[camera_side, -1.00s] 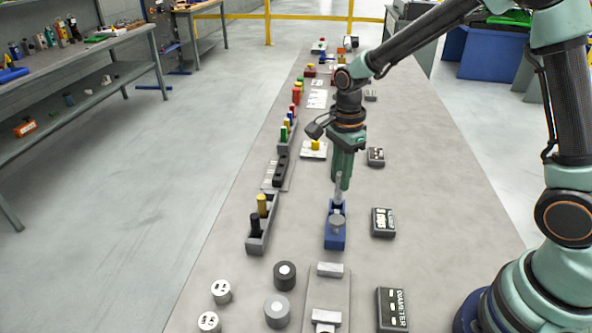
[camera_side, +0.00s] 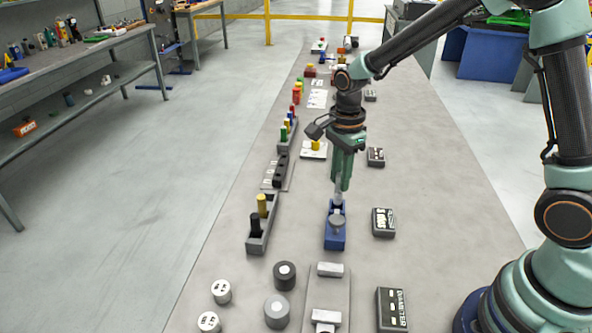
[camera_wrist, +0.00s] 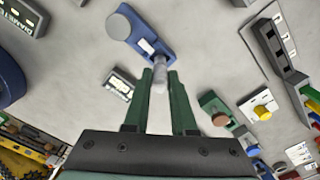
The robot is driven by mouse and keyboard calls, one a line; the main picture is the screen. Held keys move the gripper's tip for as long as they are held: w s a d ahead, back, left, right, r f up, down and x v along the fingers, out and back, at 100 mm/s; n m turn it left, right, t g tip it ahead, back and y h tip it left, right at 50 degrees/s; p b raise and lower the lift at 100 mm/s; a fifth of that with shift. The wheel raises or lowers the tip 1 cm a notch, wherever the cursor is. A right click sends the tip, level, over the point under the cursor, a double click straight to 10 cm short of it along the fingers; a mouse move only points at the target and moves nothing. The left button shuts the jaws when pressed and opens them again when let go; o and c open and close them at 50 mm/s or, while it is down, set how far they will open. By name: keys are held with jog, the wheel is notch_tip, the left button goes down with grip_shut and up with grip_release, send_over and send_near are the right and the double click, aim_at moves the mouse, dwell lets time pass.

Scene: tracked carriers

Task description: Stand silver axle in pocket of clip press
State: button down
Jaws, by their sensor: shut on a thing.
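The silver axle (camera_side: 339,196) is a thin pale rod held upright in my gripper (camera_side: 343,186). The gripper is shut on its upper part. The axle also shows between the two green fingers in the wrist view (camera_wrist: 160,77). The clip press (camera_side: 335,239) is a blue block with a round grey knob at its near end. The axle's lower end is at the far end of the press, where the pocket seems to be. I cannot tell how deep it sits. In the wrist view the clip press (camera_wrist: 158,38) lies just beyond the fingertips.
A dark label box (camera_side: 383,222) stands right of the press. A grey rack (camera_side: 259,238) with a black and a yellow peg stands to its left. A grey plate (camera_side: 340,297) with pale blocks and several round parts lie nearer. Bare bench surrounds the press.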

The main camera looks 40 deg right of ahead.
jog(key=shift+f, duration=1.45)
dwell(1.7)
jog(key=shift+c, duration=0.9)
grip_release()
jog(key=shift+r, duration=3.5)
